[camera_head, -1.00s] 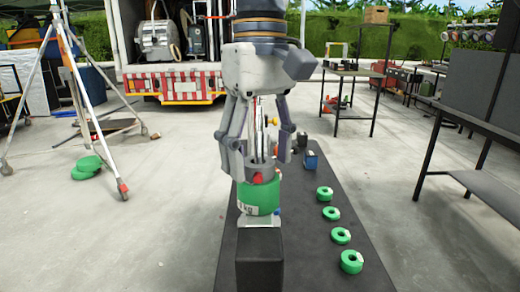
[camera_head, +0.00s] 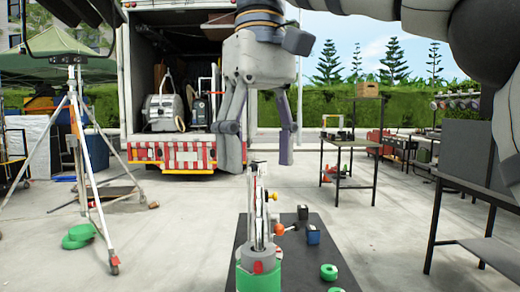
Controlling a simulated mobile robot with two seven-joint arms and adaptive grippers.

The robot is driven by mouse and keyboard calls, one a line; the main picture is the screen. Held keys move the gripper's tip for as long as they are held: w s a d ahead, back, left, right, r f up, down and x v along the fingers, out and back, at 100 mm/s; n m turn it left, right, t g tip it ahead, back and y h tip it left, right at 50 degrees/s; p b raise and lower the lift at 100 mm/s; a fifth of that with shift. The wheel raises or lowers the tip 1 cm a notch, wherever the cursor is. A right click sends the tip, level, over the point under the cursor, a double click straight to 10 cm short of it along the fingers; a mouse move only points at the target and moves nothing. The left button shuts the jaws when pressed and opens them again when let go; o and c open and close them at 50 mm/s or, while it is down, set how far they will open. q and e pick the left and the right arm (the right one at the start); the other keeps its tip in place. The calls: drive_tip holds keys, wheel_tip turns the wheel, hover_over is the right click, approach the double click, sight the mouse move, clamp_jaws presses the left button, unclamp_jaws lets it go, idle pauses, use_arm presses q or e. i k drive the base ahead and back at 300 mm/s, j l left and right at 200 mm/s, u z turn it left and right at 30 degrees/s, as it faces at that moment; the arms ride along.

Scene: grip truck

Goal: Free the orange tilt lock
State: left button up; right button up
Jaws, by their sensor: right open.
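A metal camera-head-like device stands upright on the dark bench top, with a silver post (camera_head: 257,205), a grey collar and a green drum (camera_head: 259,281) below. An orange ball knob (camera_head: 280,229) sticks out on its right side, and looks like the tilt lock. A yellow knob (camera_head: 273,196) sits higher, and a red part (camera_head: 257,267) shows at the collar. My right gripper (camera_head: 259,160) hangs fingers down at the top of the post. Its fingers are apart, one on each side, with nothing held. My left gripper is out of view.
A tripod (camera_head: 85,170) stands left, an open truck (camera_head: 180,150) behind. A side table (camera_head: 350,146) stands back right.

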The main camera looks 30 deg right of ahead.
sight(278, 229)
drive_tip(key=k, duration=1)
